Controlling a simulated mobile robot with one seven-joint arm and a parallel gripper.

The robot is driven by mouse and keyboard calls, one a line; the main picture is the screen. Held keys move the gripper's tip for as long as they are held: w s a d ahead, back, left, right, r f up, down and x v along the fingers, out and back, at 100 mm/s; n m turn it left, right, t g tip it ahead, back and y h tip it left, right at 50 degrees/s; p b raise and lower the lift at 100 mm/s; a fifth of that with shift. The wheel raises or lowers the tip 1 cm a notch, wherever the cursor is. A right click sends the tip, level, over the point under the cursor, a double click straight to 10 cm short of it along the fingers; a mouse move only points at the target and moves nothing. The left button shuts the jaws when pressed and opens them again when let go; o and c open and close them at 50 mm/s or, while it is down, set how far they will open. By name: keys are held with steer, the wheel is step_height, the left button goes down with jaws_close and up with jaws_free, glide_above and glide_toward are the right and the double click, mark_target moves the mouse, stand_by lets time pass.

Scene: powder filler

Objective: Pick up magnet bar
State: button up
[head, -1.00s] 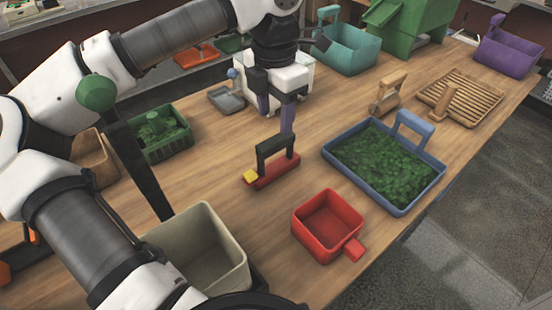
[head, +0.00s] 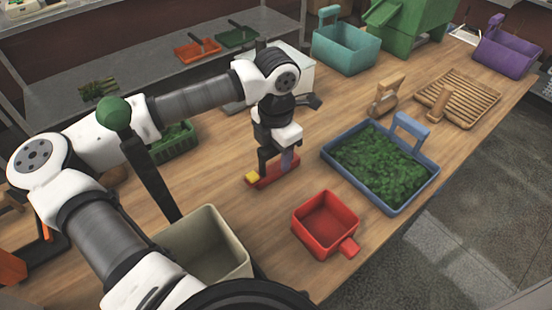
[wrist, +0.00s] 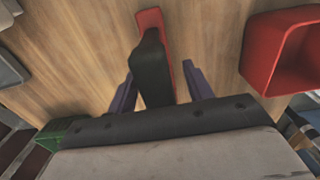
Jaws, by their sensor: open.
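In the wrist view, the black handle of the magnet bar (wrist: 153,62) stands between the two purple fingers of my open gripper (wrist: 161,82). Gaps show on both sides of the handle, so the fingers are not closed on it. The red bar shows beyond the handle at the top of that view.
A red square box (head: 325,222) stands just right of the bar, and a blue tray (head: 333,160) of green bits lies behind it. A beige bin (head: 215,248) is at the front. A green tray (head: 186,147) is to the left. Bare wood surrounds the bar.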

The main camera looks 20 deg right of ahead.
jaws_close()
steer(key=shift+r, duration=0.15)
